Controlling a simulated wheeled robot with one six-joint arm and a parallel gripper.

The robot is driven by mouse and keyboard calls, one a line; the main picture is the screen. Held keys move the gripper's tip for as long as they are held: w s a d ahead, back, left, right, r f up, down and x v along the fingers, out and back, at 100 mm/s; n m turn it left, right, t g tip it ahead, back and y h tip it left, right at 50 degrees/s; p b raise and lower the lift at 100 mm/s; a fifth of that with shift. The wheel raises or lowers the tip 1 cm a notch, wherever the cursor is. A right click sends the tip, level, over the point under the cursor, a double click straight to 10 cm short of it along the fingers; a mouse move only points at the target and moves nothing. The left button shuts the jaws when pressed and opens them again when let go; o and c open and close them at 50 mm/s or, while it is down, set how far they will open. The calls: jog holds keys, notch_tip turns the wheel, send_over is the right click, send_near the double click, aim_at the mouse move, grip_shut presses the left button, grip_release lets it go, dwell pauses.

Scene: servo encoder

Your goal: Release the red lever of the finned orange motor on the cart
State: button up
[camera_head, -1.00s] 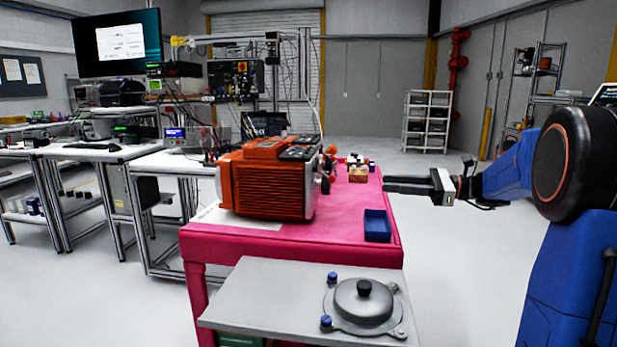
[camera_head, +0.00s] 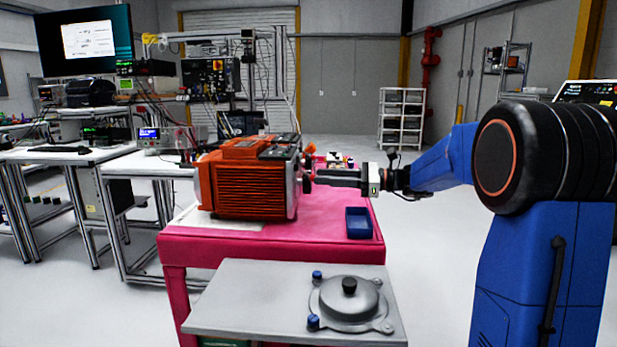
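The finned orange motor (camera_head: 245,185) sits on the pink-red cart (camera_head: 215,246), its end face turned to the right. The red lever cannot be made out clearly; small dark and reddish parts (camera_head: 307,172) show at the motor's right end. My gripper (camera_head: 318,176) comes in level from the right, over the cart, with its fingertips close to those parts. I cannot tell whether it touches them. The fingers are seen from the side, so their opening is hidden.
A blue bin (camera_head: 359,223) stands on the cart below my gripper. A grey plate with a round metal fixture (camera_head: 349,298) is at the front. Small items (camera_head: 340,160) lie at the cart's back. A workbench (camera_head: 68,155) stands left; open floor lies right of the cart.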

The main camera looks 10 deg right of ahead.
aim_at(308, 175)
jog(key=shift+x, duration=2.7)
grip_shut()
